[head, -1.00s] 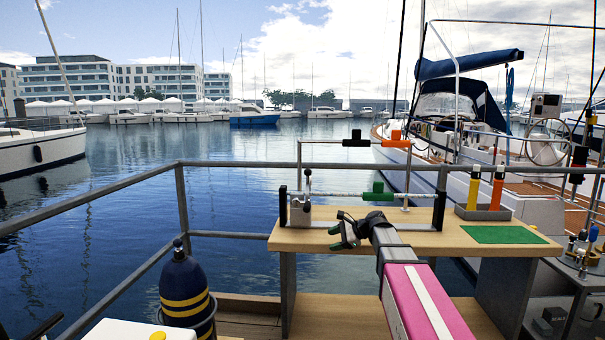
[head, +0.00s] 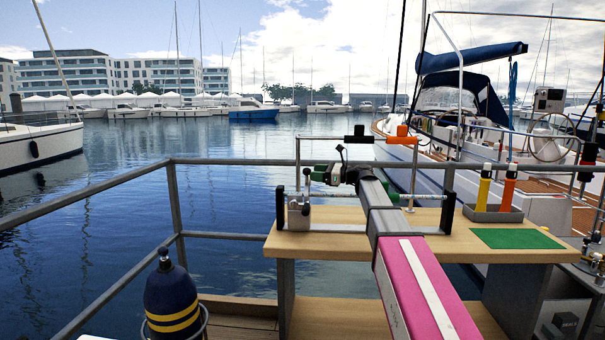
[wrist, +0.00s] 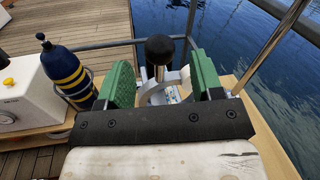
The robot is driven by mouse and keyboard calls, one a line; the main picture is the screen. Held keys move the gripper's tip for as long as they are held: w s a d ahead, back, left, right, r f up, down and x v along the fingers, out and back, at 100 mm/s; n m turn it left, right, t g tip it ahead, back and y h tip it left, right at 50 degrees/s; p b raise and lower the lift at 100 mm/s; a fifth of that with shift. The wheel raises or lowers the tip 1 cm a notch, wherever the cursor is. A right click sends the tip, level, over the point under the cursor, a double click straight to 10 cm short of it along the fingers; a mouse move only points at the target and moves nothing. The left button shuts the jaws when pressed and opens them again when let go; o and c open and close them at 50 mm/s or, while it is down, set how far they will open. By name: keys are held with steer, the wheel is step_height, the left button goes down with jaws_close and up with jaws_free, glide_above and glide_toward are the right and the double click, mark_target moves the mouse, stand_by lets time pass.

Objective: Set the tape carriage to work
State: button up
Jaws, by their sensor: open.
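The carriage (head: 299,214), a small grey metal block, sits at the left end of a rail on the wooden bench. A post with a black ball knob (wrist: 160,49) rises from it; the knob also shows in the head view (head: 307,172). My gripper (head: 322,174) is at the knob's height, just right of it in the head view. In the wrist view my gripper (wrist: 162,82) is open, its green pads on either side of the knob and post, with gaps. The knob appears beyond or level with the fingertips; exact depth is unclear. My arm hides the rail's middle.
The rail runs between two black end brackets, the right one (head: 447,213) beside a tray (head: 492,214) with yellow and orange tubes. A green mat (head: 516,239) lies at the bench's right. A higher bar (head: 330,138) carries black and orange blocks. A blue cylinder (head: 172,304) stands left.

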steer(key=x, duration=0.6)
